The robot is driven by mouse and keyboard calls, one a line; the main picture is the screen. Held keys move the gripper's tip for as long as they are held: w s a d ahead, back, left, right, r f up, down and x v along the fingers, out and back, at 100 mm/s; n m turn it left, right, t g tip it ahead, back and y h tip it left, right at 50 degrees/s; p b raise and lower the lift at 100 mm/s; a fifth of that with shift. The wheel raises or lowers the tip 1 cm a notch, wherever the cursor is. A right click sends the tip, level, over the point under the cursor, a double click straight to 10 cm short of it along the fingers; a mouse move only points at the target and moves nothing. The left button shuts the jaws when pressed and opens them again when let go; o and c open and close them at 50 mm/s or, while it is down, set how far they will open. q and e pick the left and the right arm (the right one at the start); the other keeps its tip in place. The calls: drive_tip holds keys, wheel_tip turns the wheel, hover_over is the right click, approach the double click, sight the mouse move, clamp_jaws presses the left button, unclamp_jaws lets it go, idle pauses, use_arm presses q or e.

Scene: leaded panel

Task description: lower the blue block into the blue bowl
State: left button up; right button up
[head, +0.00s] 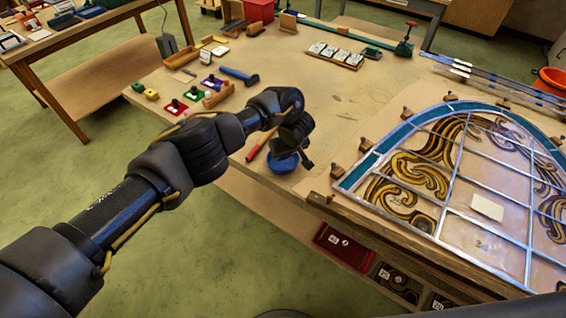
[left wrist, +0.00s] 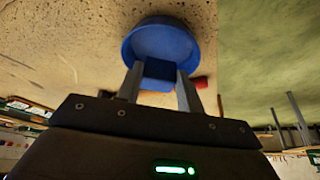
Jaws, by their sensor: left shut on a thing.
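The blue bowl (head: 282,164) stands on the workbench near its front edge, left of the leaded panel. It also shows in the left wrist view (left wrist: 165,42), just beyond my fingertips. My left gripper (left wrist: 160,84) is shut on the blue block (left wrist: 159,70), which sits between the two fingers and overlaps the near rim of the bowl in that view. In the head view my left gripper (head: 291,150) points down over the bowl and hides the block and part of the bowl. I cannot tell whether the block touches the bowl. My right gripper is not in view.
A red stick (head: 258,144) lies left of the bowl. The leaded panel (head: 470,180) fills the bench to the right, with small wooden blocks around it. A blue-handled tool (head: 240,76) and small coloured pieces lie further left. The bench centre is mostly clear.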

sight(283, 164)
use_arm(q)
drive_tip(key=shift+f+b, duration=1.05)
drive_tip(key=shift+f, duration=0.85)
idle(0.6)
drive_tip(key=o, duration=1)
drive_tip(key=shift+s+r, duration=0.1)
drive_tip(key=shift+r, duration=0.05)
drive_tip(key=p+v, duration=0.6)
drive_tip(key=v, duration=0.4)
drive_tip(key=shift+s+r, duration=0.15)
drive_tip(key=shift+r, duration=0.1)
drive_tip(key=shift+d, duration=0.1)
